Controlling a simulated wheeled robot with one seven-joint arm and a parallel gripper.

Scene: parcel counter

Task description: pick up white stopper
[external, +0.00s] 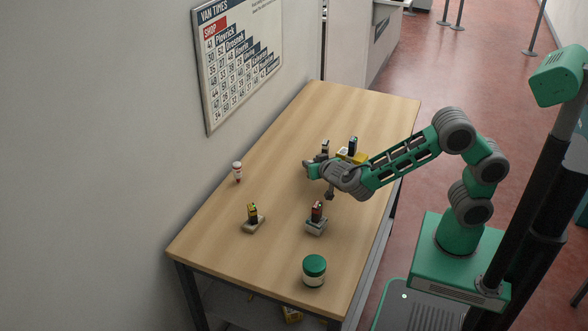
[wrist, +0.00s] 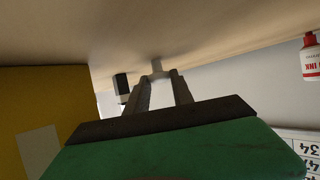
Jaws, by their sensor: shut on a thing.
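The white stopper (wrist: 157,67) shows in the wrist view as a small pale piece between my fingertips, close to the table surface. My gripper (wrist: 160,82) is shut on it. I cannot tell whether the stopper still touches the table. In the external view my gripper (external: 308,170) is low over the middle of the table, and the stopper is hidden there.
A yellow box (external: 358,157) is close behind my gripper; it fills the left of the wrist view (wrist: 35,105). A red-capped ink bottle (external: 237,173) stands near the wall.

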